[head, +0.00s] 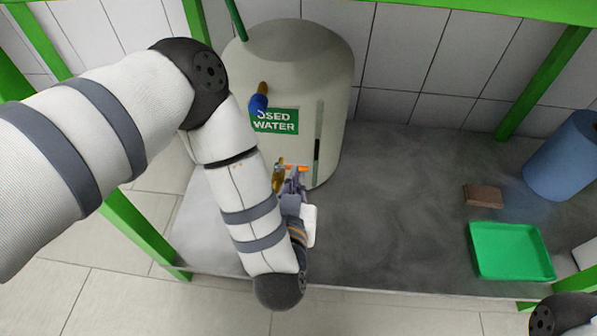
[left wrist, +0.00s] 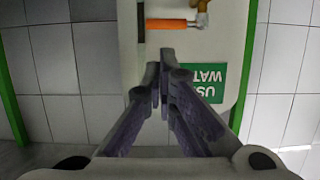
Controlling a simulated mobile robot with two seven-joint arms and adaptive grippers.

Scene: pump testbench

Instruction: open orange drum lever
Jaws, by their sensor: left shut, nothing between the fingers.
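The cream drum (head: 330,75) with the green "USED WATER" label (head: 275,121) stands at the back of the grey bench. Its orange lever (head: 297,168) lies crosswise low on the front, beside a brass valve (head: 279,172). In the left wrist view the orange lever (left wrist: 168,24) is horizontal near the top, joined to brass at its right end. My left gripper (head: 297,177) is shut and empty, its fingertips close to the lever. In the wrist view its fingertips (left wrist: 163,68) appear just below the lever; I cannot tell whether they touch it. My right gripper is not in view.
A blue-handled fitting (head: 259,104) sits higher on the drum. A green tray (head: 510,251), a brown block (head: 483,195) and a blue cylinder (head: 565,158) stand on the right. The middle of the bench (head: 400,200) is clear. Green frame posts (head: 135,225) border the bench.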

